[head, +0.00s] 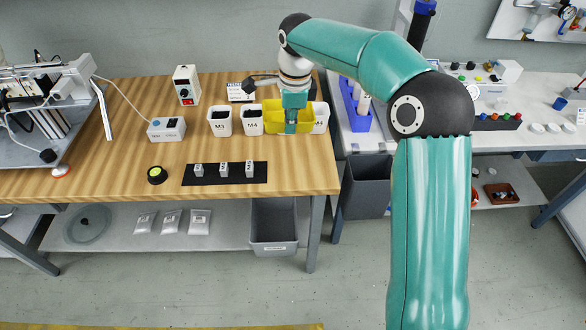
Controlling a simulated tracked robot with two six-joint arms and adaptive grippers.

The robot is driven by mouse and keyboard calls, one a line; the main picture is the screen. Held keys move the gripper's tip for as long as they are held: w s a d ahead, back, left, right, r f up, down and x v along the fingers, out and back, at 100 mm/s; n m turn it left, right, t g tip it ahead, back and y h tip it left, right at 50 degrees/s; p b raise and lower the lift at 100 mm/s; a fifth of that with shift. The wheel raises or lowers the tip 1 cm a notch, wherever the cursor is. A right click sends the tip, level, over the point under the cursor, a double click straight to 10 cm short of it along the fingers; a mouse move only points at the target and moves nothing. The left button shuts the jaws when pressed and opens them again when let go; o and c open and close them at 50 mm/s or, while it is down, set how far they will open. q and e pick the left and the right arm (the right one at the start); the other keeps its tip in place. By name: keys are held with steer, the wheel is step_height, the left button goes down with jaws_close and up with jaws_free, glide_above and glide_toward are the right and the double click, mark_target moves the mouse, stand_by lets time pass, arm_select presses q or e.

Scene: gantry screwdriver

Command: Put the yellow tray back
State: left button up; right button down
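The yellow tray (272,119) is at the right end of the wooden bench, in line with a row of white bins. It overlaps the white bin (321,117) on its right in the picture. My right gripper (291,126) points down at the tray's middle, in front of its inside and near wall. Its fingers are small and dark here, so whether they grip the tray wall is unclear. Whether the tray rests on the bench or hangs just above it cannot be told. My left gripper is not in view.
White bins marked M3 (220,123) and M4 (251,122) stand left of the tray. A black mat (225,180) with small metal blocks lies in front. A blue rack (355,115) stands to the right on the other table. The bench's front right is clear.

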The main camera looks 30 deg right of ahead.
steer(key=shift+w+d+r+m, duration=0.1)
steer(key=shift+d+r+m, duration=0.2)
steer(key=shift+d+r, duration=0.15)
steer(key=shift+d+h, duration=0.1)
steer(key=shift+h, duration=0.2)
glide_above(294, 179)
step_height(294, 179, down, 14)
steer(key=shift+f+b, duration=0.1)
steer(key=shift+b, duration=0.25)
steer(key=shift+f, duration=2.7)
steer(key=c, duration=1.8)
jaws_free()
steer(key=shift+c, duration=0.2)
steer(key=o, duration=0.5)
steer(key=shift+r, duration=0.15)
